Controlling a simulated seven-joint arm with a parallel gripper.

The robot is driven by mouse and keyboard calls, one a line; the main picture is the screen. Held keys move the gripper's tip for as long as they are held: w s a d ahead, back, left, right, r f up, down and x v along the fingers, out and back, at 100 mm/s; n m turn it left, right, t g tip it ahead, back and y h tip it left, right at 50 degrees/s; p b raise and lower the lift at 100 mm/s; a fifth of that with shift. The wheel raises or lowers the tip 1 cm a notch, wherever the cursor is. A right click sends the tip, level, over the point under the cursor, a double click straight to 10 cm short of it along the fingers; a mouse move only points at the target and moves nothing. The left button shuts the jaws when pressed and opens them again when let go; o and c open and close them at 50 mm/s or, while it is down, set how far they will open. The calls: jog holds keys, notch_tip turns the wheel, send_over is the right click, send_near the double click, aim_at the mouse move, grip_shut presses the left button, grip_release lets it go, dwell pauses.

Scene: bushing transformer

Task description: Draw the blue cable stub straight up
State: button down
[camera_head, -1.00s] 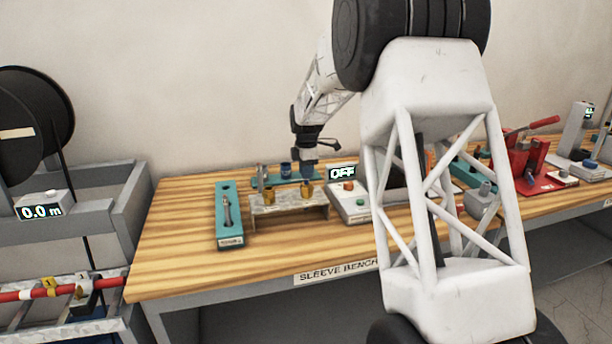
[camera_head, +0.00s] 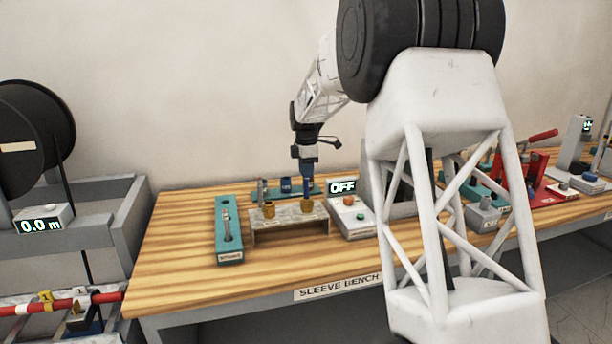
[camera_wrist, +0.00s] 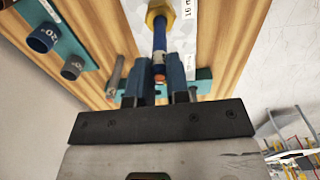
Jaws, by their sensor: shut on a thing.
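The blue cable stub (camera_wrist: 159,42) runs between my gripper's two blue-grey fingers in the wrist view, with a copper-coloured end near the fingertips. Its far end meets a brass gland (camera_wrist: 158,12); whether it is still inside the gland I cannot tell. In the head view my gripper (camera_head: 307,172) points straight down above the right brass gland (camera_head: 307,205) on a small grey stand (camera_head: 288,222). My gripper is shut on the stub, which looks upright in line with the gland. The stub is hard to separate from the fingers in the head view.
A second brass gland (camera_head: 268,209) stands left on the same stand. A teal tray (camera_head: 229,252) holding a grey pin lies further left. A control box (camera_head: 350,222) reading OFF stands close on the right. A blue cup (camera_head: 286,185) is behind. The bench's front left is clear.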

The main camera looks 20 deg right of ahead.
jog(key=shift+r, duration=3.15)
jog(key=shift+w, duration=0.15)
